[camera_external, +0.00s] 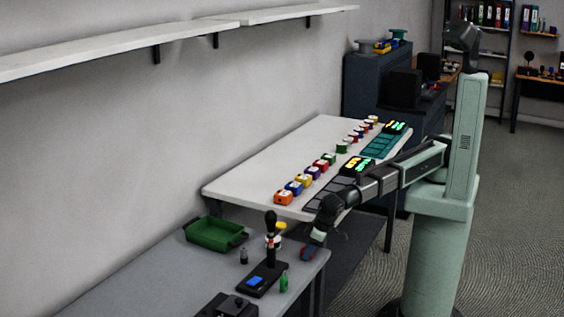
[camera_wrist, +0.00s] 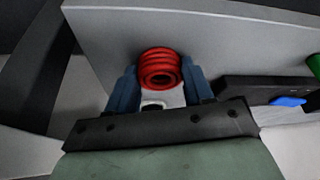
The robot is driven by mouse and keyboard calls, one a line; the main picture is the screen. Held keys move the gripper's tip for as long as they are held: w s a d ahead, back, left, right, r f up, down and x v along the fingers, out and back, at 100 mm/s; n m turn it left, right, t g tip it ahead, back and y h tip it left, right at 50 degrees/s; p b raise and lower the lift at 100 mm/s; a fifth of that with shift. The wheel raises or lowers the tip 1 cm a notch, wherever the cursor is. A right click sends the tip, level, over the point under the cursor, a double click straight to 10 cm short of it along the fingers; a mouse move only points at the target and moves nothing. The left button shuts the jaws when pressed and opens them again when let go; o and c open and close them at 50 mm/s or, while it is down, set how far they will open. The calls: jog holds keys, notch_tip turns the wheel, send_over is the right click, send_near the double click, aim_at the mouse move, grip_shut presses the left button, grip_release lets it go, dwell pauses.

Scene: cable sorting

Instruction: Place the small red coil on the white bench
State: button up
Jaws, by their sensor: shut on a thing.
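The small red coil (camera_wrist: 160,68) sits between the two blue fingers of my gripper (camera_wrist: 160,84) in the wrist view. My gripper is shut on it. In the external view, my gripper (camera_external: 309,251) hangs at the near right corner of the grey table, and a bit of red shows at its tip. The white bench (camera_external: 246,185) stands behind the grey table, up and left of my gripper, with its far part stretching back to the right. I cannot tell the coil's exact height above the grey table.
The grey table (camera_external: 150,280) holds a green tray (camera_external: 213,233), a black stand with a blue button (camera_external: 256,281) and a green bottle (camera_external: 284,281). Several coloured blocks (camera_external: 303,180) and dark panels (camera_external: 332,190) line the white bench. Its left part is clear.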

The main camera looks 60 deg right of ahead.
jog(key=c, duration=0.6)
jog(key=shift+r, duration=5.05)
